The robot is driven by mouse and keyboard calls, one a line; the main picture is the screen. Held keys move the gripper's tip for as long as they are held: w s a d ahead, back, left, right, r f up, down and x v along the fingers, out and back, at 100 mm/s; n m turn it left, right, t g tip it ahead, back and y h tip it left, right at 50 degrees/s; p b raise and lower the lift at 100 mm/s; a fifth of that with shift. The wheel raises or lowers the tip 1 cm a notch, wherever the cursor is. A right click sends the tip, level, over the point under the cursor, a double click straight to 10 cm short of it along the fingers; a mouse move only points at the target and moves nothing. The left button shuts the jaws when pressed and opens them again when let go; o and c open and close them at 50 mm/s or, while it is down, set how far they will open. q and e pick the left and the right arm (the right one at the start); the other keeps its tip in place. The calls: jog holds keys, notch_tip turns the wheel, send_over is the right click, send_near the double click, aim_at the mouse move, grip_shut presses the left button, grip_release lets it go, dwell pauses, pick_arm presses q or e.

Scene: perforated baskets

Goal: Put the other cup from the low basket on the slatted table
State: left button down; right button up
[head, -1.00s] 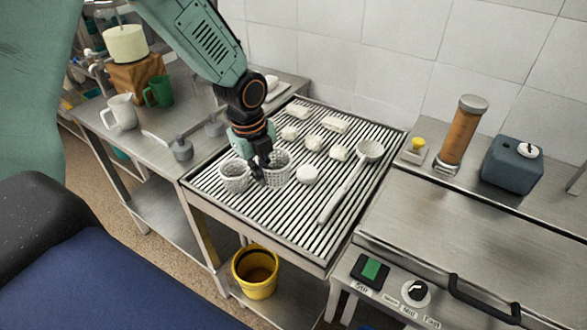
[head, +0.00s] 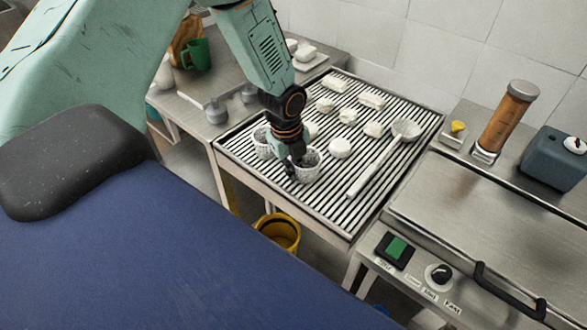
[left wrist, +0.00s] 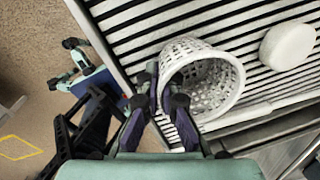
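Two white perforated cups stand on the slatted table (head: 345,205) near its front left corner. The left one (head: 262,141) is partly hidden behind my left gripper. The other cup (head: 306,165) is near the front edge and shows large in the left wrist view (left wrist: 212,88), its mouth open to the camera. My left gripper (head: 296,163) is at this cup's rim. In the left wrist view its fingers (left wrist: 164,92) straddle the cup wall and appear shut on it. A low basket cannot be made out. Parts of my body, possibly the right gripper, show small at the left wrist view's left.
A white round block (head: 340,148), several white lumps and a long-handled ladle (head: 375,165) lie on the slats. A yellow bucket (head: 280,232) is below. A steel unit with a black handle (head: 510,305) stands right. A green mug (head: 196,54) is on the back left table.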

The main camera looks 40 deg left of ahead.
pick_arm(q)
jog(key=shift+f, duration=0.15)
jog(key=c, duration=2)
grip_release()
jog(key=shift+d, duration=0.1)
jog(key=o, duration=0.5)
jog(key=shift+w, duration=0.1)
